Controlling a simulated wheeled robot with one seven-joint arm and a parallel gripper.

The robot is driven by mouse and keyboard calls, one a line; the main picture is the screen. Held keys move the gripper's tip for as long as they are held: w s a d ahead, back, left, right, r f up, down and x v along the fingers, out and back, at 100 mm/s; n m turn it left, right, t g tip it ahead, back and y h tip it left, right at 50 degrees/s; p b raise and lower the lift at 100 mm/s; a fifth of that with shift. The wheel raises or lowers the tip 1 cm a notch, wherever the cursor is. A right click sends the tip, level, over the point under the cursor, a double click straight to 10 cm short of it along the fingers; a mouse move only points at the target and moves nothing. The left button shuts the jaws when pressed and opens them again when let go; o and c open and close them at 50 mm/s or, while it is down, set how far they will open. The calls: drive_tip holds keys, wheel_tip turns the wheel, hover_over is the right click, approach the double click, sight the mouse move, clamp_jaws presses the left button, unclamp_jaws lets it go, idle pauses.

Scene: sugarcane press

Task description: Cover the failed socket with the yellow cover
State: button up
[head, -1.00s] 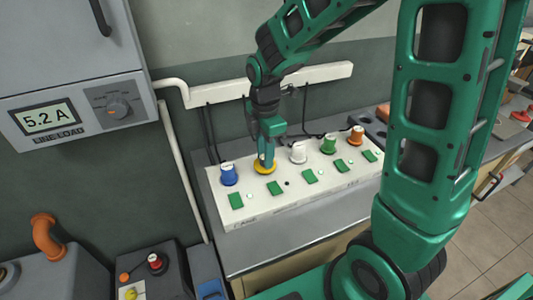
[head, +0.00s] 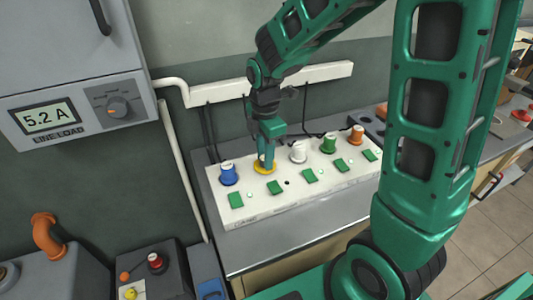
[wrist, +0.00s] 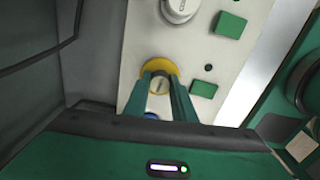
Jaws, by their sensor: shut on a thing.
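The round yellow cover (head: 264,168) sits at the second socket from the left on the white socket strip (head: 257,212), between a blue plug and a white plug. It also shows in the wrist view (wrist: 158,68). My gripper (head: 266,160) points down and is shut on the cover's narrow middle part. The socket is hidden under the cover and fingers. Whether the cover's rim fully touches the strip cannot be told. The lamp (head: 287,183) beside the second green switch (head: 275,188) is dark, while the other lamps in the head view look pale.
The blue plug (head: 229,174) and white plug (head: 298,153) stand close on either side of my gripper. A green plug (head: 328,144) and orange plug (head: 356,135) are farther right. A wall box (head: 70,90) at left reads 5.2 A. The bench front is clear.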

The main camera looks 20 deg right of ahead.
drive_tip(key=shift+f, duration=0.25)
drive_tip(key=o, duration=0.7)
drive_tip(key=shift+o, duration=0.2)
drive_tip(key=shift+r, duration=0.1)
wheel_tip(320, 180, up, 11)
idle(0.7)
idle(0.4)
drive_tip(key=s+d+m, duration=0.9)
drive_tip(key=s+m, duration=0.2)
drive_tip(key=m, duration=0.1)
drive_tip(key=s+d+f+m, duration=0.1)
drive_tip(key=s+d+m, duration=0.8)
drive_tip(key=s+m, duration=0.3)
drive_tip(key=shift+f+m, duration=0.25)
drive_tip(key=shift+m, duration=0.45)
